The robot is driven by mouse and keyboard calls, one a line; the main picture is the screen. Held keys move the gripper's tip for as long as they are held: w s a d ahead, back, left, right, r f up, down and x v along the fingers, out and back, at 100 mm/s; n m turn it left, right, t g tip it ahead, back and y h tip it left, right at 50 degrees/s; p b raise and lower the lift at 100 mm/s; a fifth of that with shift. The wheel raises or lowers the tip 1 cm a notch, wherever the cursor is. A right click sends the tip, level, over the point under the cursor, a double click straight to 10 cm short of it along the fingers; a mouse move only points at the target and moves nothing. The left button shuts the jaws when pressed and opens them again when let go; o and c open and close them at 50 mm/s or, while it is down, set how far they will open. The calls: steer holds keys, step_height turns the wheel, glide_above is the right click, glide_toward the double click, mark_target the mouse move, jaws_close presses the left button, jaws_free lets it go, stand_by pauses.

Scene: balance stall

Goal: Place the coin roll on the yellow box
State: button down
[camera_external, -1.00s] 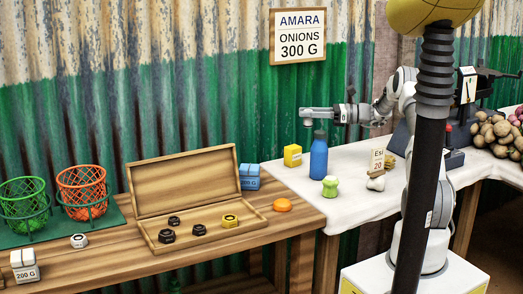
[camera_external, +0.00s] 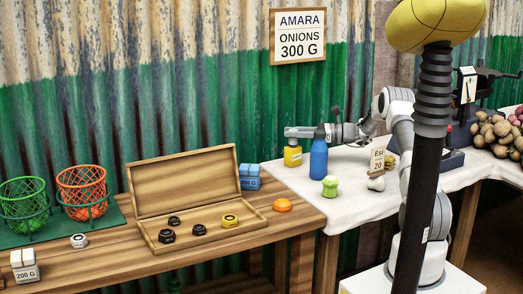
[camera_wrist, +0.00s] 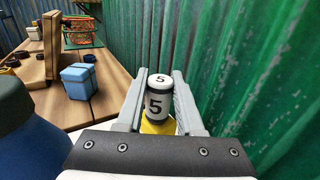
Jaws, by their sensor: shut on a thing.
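The coin roll (camera_wrist: 157,104) is a white and black cylinder marked 5, upright between the two fingers of my gripper (camera_wrist: 162,76) in the wrist view. My gripper is shut on it. The yellow box (camera_wrist: 154,127) shows just below the roll, mostly hidden by it and the fingers. In the external view the yellow box (camera_external: 292,158) stands on the white cloth at the back left, with my gripper (camera_external: 292,138) directly above it. The roll's underside is hidden, so I cannot tell whether it touches the box.
A blue bottle (camera_external: 318,159) stands close to the right of the yellow box; it also shows at the wrist view's left edge (camera_wrist: 28,140). A blue weight (camera_external: 249,178) is left. The corrugated wall is close behind.

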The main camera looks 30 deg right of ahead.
steer(key=c, duration=0.5)
jaws_free()
steer(key=shift+f, duration=0.1)
steer(key=shift+c, duration=0.2)
steer(key=shift+r, duration=0.25)
steer(key=p+v, duration=0.3)
steer(key=v, duration=0.9)
steer(key=shift+f, duration=0.1)
